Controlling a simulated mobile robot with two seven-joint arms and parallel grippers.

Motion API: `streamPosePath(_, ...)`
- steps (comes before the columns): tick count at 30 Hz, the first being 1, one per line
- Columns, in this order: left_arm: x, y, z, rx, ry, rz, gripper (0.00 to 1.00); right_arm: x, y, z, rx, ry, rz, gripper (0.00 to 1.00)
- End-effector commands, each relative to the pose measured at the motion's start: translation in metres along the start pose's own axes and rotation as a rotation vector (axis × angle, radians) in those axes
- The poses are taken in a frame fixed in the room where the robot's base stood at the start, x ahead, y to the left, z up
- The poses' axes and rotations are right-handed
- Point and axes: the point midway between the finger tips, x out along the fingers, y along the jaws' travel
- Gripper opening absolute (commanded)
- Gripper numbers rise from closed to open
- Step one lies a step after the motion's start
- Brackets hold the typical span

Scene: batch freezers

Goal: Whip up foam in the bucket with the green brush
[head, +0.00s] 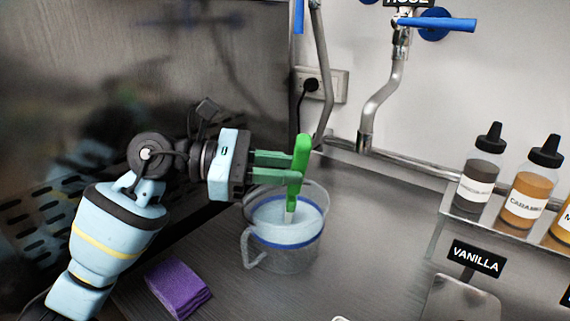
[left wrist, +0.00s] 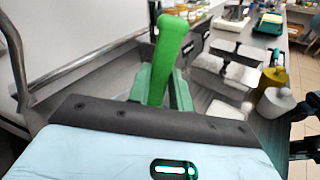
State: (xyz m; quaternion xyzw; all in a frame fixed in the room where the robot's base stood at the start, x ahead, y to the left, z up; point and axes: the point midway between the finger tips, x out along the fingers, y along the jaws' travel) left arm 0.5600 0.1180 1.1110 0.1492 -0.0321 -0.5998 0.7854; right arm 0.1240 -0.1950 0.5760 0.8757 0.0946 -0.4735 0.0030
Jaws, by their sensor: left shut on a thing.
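The green brush (head: 300,165) stands nearly upright, its lower end inside the clear bucket (head: 284,258). The bucket has a blue band and a handle on its left side, and pale liquid shows inside it. My left gripper (head: 292,168) is shut on the brush's handle above the bucket's rim. In the left wrist view the green brush handle (left wrist: 168,55) stands between the green fingers. The brush's head is hidden in the liquid; I cannot tell whether it touches the bottom.
A purple folded cloth (head: 178,287) lies left of the bucket. A shelf on the right holds sauce bottles (head: 528,185), with a VANILLA sign (head: 478,259) below. A tap pipe (head: 382,95) comes down behind. A dark metal panel (head: 150,60) stands at left. Bare counter (head: 370,240) lies right of the bucket.

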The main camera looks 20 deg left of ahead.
Motion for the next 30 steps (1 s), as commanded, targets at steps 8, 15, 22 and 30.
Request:
streamPosePath(8,0.001,0.0,-0.022,-0.003,0.001,0.0,0.0,0.011,0.002,0.004,-0.001,0.0,0.0,0.0)
streamPosePath(15,0.001,0.0,-0.031,-0.001,0.0,0.0,0.0,0.013,0.002,0.006,-0.003,-0.001,-0.001,0.0)
streamPosePath(22,0.001,0.0,-0.031,0.001,-0.001,0.0,0.0,0.013,0.003,0.004,-0.005,0.003,-0.001,0.0)
streamPosePath(30,0.003,0.003,-0.031,0.0,-0.001,0.0,0.0,0.013,0.003,0.005,-0.005,0.0,-0.001,0.0)
